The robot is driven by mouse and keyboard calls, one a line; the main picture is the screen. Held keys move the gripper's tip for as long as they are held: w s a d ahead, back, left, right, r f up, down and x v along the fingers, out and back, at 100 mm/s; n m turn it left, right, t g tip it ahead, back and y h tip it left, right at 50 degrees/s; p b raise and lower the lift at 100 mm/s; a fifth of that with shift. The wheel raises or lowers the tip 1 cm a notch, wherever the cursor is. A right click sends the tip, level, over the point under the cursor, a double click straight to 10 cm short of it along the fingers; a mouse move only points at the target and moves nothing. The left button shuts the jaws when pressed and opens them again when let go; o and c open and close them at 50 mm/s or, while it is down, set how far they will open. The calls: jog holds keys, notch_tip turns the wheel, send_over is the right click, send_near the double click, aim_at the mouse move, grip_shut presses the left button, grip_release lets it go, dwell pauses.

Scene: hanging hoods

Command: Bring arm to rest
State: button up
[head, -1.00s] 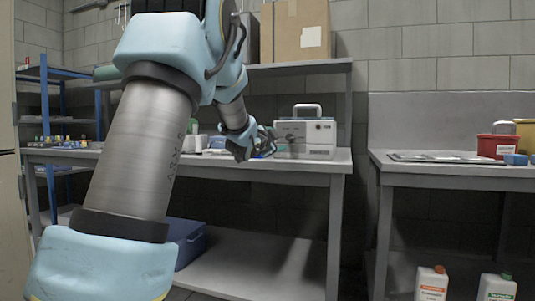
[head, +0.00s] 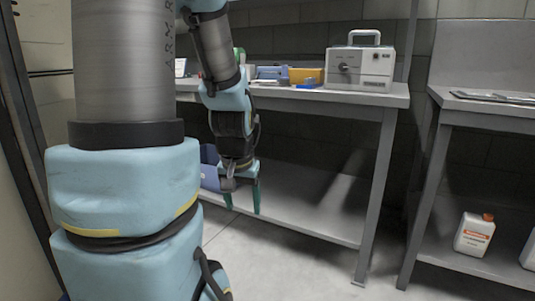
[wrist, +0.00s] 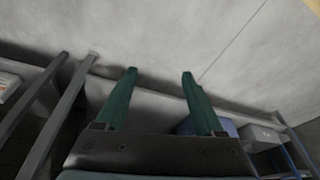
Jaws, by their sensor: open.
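My gripper (head: 242,203) hangs pointing down in the head view, in front of the workbench and over its lower shelf in the picture. In the wrist view my gripper (wrist: 157,75) shows two green fingers spread well apart with nothing between them. Beyond the fingers is bare grey floor (wrist: 190,35). My arm's light blue and grey links fill the left of the head view.
The workbench (head: 300,97) holds a grey-white device (head: 360,68) with a top handle and a yellow bin (head: 306,76). A blue crate (head: 209,168) sits on the lower shelf, partly hidden. A second bench (head: 490,108) stands right, with a white bottle (head: 474,234) below. Floor shows in front.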

jog(key=s+f+n+g, duration=0.1)
jog(key=s, duration=0.3)
notch_tip(320, 180, up, 31)
jog(key=s+p, duration=0.1)
jog(key=p, duration=3)
jog(key=shift+a+g, duration=0.3)
jog(key=shift+a, duration=0.15)
jog(key=shift+c, duration=0.3)
